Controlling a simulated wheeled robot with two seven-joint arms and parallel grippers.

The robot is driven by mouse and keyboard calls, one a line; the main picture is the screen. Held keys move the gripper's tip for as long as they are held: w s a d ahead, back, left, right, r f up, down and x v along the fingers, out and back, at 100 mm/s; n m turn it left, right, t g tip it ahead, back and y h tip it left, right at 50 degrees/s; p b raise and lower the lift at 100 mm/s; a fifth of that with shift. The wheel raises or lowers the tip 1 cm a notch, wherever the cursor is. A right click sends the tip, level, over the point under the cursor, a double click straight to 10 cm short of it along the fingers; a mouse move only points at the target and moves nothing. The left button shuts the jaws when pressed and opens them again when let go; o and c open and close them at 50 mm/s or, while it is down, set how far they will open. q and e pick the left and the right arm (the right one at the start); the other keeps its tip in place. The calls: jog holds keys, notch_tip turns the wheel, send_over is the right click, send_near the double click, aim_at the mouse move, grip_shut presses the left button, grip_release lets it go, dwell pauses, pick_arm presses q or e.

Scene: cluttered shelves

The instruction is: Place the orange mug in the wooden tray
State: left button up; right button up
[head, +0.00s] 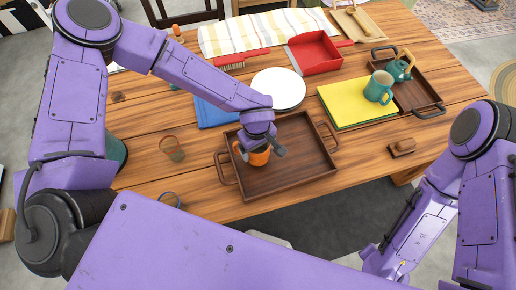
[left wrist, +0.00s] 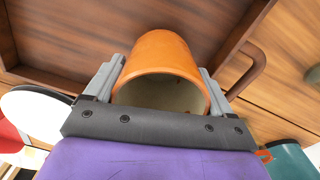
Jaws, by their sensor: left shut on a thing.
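The orange mug (head: 259,158) is between the fingers of my left gripper (head: 261,150), which is shut on it. The left wrist view shows the mug (left wrist: 163,52) close up, its open mouth facing the gripper (left wrist: 158,88). The dark wooden tray (head: 305,165) lies on the table, with a handle at each end. The mug is over the left part of the tray's floor, inside its rim as seen from the head. I cannot tell whether the mug touches the floor. The tray (left wrist: 90,25) also fills the wrist view's background. My right gripper is not in view.
A teal mug (head: 379,87) stands on a yellow item (head: 345,108) at right, beside another dark tray (head: 430,95). A clear glass (head: 172,149) stands left. The wooden tray's right part is empty.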

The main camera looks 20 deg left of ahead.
pick_arm(q)
jog(key=shift+s+f, duration=0.1)
jog(key=shift+f, duration=1)
jog(key=shift+f, duration=0.1)
jog(key=o, duration=1.1)
notch_tip(320, 180, up, 12)
jog(key=shift+r, duration=0.2)
